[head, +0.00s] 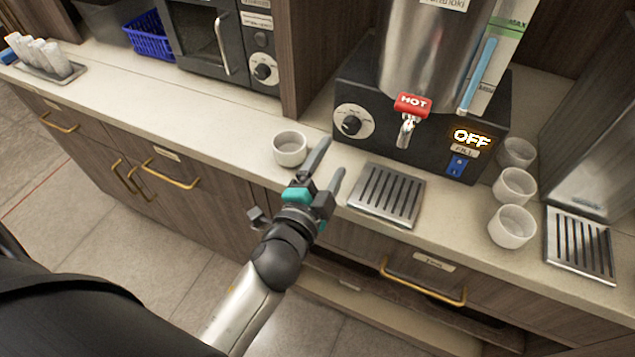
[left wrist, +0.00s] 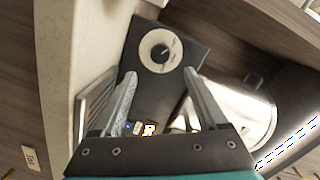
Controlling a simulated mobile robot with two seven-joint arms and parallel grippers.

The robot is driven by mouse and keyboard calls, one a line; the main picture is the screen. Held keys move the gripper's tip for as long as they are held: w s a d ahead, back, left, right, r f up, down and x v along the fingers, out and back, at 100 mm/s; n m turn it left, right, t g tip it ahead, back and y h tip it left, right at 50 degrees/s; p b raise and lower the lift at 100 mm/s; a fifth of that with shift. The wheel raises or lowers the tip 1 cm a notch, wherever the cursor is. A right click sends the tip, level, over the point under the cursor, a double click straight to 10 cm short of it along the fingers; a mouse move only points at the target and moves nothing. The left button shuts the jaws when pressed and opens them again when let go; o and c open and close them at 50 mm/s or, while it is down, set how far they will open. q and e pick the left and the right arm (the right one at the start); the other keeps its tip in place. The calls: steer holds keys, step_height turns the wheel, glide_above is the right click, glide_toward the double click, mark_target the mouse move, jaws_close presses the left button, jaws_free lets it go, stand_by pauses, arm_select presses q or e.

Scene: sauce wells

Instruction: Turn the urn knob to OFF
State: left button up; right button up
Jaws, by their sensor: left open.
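The steel urn (head: 425,50) stands on a black base at the back of the counter. Its black knob (head: 351,125) sits on a round pale dial at the left of the base front. The knob also shows in the left wrist view (left wrist: 160,53), beyond the fingertips. A lit display (head: 473,138) on the base reads OFF. A red HOT tap (head: 411,105) is on the urn front. My left gripper (head: 329,164) is open and empty, in front of and below the knob, apart from it. My right gripper is not in view.
A white cup (head: 290,148) stands just left of my left gripper. A slotted drip tray (head: 388,196) lies in front of the urn. Several cups (head: 512,226) and another drip tray (head: 580,245) are at the right. A microwave (head: 222,45) is at the left.

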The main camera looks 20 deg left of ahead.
arm_select(q)
steer(key=shift+s+r, duration=0.15)
steer(key=shift+s, duration=1.35)
steer(key=shift+s+r, duration=0.15)
steer(key=shift+s, duration=1.3)
